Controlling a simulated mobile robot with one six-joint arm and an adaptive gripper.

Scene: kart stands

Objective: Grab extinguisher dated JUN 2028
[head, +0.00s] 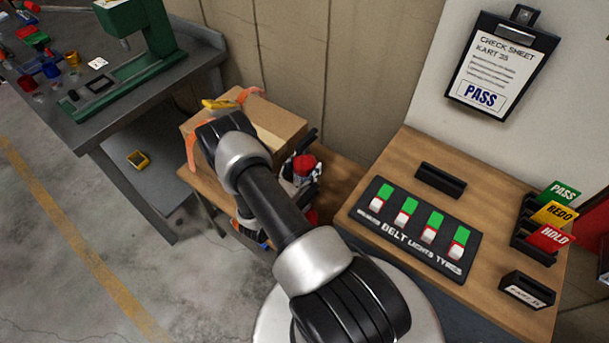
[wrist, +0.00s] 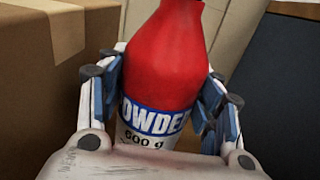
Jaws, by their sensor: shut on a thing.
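A red extinguisher (wrist: 165,62) with a label reading "OWDE" and "600 g" stands between the fingers in the wrist view. My gripper (wrist: 162,105) is shut on it, with a blue-lined finger on each side of the body. Its top is cut off by the frame edge, and its lower part is hidden behind my gripper. No date shows on the visible side. In the head view, the red extinguisher (head: 304,165) shows small beside the cardboard box, and my arm hides much of that area.
A cardboard box (head: 275,118) with orange straps stands close to the left of my gripper. A wooden bench (head: 400,165) at right holds a switch panel (head: 415,230) and PASS, REDO and HOLD cards (head: 550,215). A grey workbench (head: 90,130) stands at left. Floor (head: 60,260) is clear at lower left.

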